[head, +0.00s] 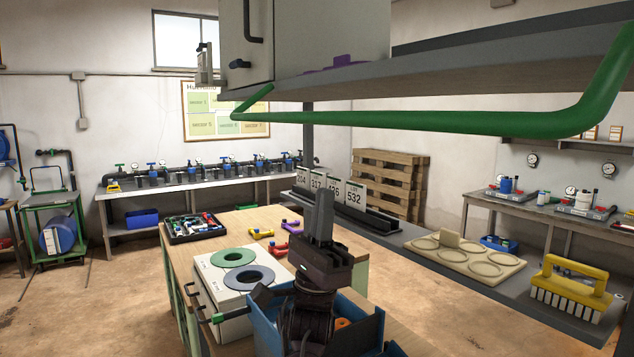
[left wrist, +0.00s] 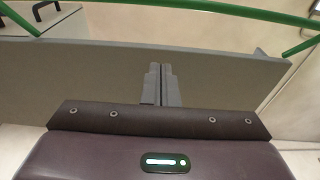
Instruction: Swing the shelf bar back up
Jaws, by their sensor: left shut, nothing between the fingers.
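The green shelf bar (head: 420,122) hangs across the front of the upper grey shelf (head: 480,75), its long section level with or a little below the shelf's edge. Its bent side arm rises at the right. My left gripper (head: 323,195) points upward below the bar, its fingers shut and empty, apart from the bar in the picture. In the left wrist view the shut fingertips (left wrist: 161,70) stand in front of the grey shelf, and the green bar (left wrist: 220,8) crosses the top of the picture beyond them. My right gripper is not in view.
A pale cabinet (head: 305,40) and a purple item (head: 335,64) stand on the shelf. Below are a blue bin (head: 368,325), a white box with two rings (head: 222,300), a lower grey shelf (head: 420,246) with number cards, and a yellow brush (head: 575,290). Air around the bar looks clear.

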